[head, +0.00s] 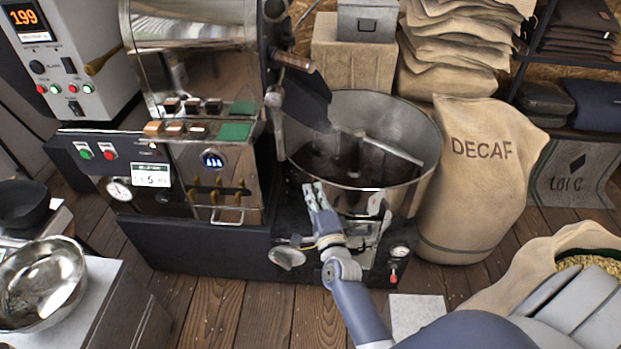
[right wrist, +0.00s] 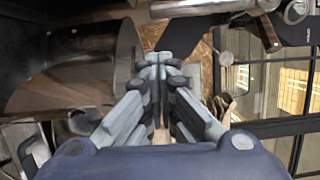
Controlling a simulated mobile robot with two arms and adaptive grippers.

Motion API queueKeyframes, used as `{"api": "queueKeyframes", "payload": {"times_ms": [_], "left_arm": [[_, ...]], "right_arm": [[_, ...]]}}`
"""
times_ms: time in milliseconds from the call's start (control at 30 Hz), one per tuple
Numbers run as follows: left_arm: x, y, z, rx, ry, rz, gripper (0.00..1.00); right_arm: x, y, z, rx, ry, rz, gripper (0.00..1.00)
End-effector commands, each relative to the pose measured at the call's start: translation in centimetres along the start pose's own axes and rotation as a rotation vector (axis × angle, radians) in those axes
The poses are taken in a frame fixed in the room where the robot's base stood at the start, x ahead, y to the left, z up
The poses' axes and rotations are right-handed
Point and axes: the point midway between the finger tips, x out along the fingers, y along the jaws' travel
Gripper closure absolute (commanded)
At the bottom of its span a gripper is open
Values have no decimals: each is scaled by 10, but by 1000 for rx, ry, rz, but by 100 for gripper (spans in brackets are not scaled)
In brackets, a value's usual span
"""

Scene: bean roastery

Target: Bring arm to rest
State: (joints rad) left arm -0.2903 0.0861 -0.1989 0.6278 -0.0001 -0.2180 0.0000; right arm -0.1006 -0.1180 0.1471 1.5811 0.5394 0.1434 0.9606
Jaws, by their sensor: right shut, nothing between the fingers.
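My right arm reaches up from the bottom of the head view. Its gripper (head: 315,197) is in front of the round metal cooling bin (head: 300,150) of the roaster, close to the bin's near wall. I cannot tell if it touches the wall. In the right wrist view the gripper's fingers (right wrist: 160,62) are together with nothing between them. The left gripper does not show in either view.
The roaster (head: 195,60) stands behind and left of the gripper. A DECAF sack (head: 485,165) stands right of the bin. A metal bowl (head: 62,262) sits on a table at left. An open bean sack (head: 520,262) is at lower right. Wooden floor (head: 225,315) shows in front.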

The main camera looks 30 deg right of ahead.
Motion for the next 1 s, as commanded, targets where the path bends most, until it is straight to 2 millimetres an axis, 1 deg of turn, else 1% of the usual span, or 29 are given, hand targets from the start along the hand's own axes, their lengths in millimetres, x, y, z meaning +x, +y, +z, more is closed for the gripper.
{"api": "queueKeyframes", "payload": {"times_ms": [100,267,333,367,467,500,567,600,667,700,767,800,867,900,967,1000], "left_arm": [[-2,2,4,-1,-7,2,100],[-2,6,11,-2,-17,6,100],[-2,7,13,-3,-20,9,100],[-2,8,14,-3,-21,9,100],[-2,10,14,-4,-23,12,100],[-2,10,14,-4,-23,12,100],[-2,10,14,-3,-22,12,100],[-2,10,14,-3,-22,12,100],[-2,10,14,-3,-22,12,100],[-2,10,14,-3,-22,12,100],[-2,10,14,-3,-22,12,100],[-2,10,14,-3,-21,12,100],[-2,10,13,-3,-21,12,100],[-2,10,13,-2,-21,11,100],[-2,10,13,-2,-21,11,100],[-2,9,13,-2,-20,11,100]], "right_arm": [[-6,-1,1,1,-1,0,100],[-8,2,1,-3,-3,3,100],[-10,12,4,-28,-14,25,100],[-12,21,6,-48,-23,42,100],[-25,66,18,-165,-76,131,100],[-34,90,24,-229,-109,179,100],[-51,130,32,-339,-169,256,100],[-65,158,37,-416,-213,307,100],[-89,198,42,-530,-285,381,100],[-106,223,43,-604,-335,427,100],[-135,259,44,-712,-415,493,100],[-156,283,42,-784,-472,536,100],[-189,315,39,-887,-560,595,100],[-212,335,35,-954,-621,633,100],[-248,363,27,-1052,-718,687,100],[-273,380,20,-1114,-783,719,100]]}}
